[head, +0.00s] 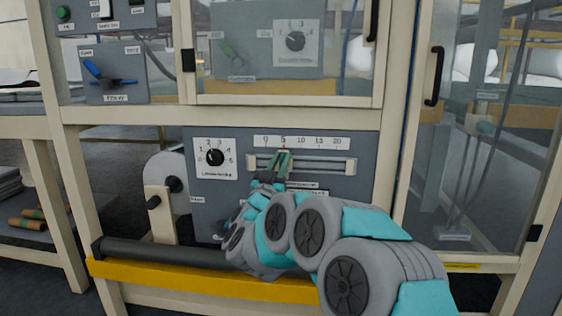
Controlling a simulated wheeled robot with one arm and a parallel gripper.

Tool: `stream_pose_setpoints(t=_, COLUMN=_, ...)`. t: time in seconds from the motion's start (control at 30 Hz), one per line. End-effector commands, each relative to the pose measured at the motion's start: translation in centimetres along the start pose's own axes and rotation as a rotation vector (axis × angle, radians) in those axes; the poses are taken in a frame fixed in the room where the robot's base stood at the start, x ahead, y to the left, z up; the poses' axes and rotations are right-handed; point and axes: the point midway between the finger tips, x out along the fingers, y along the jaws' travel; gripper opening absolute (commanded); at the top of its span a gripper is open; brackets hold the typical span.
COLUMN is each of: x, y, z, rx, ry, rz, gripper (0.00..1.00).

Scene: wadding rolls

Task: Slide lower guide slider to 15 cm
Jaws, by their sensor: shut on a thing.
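The lower guide slider (282,162) is a green knob on a horizontal rail (325,166) in the grey lower panel. A white scale (301,142) above the rail reads 0, 5, 10, 15, 20 from left to right. The slider's reddish pointer stands at about the 5 mark. My gripper (278,170) reaches up from below and is shut on the slider knob. My arm's links cover the lower right of the panel and part of the labels under the rail, and the fingertips are small and hard to make out.
A rotary dial (215,157) sits left of the rail. A white roll (166,182) and a dark roller bar (165,251) above a yellow beam (190,279) lie lower left. A glazed door with a black handle (434,76) stands at right. The rail right of the slider is clear.

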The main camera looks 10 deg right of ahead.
Motion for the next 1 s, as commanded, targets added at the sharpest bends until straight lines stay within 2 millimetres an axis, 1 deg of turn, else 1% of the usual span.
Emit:
stream_pose_setpoints(t=0.57, x=0.1, y=0.2, z=0.0, rx=0.0, ry=-0.001, rz=0.005, gripper=0.0)
stream_pose_setpoints(t=0.67, x=0.1, y=0.7, z=0.1, rx=-0.001, ry=0.0, rz=0.005, gripper=0.0)
stream_pose_setpoints(t=0.77, x=0.5, y=2.0, z=0.2, rx=-0.001, ry=0.0, rz=0.008, gripper=0.0)
stream_pose_setpoints(t=1.0, x=1.3, y=6.7, z=0.6, rx=-0.002, ry=0.003, rz=0.01, gripper=0.0)
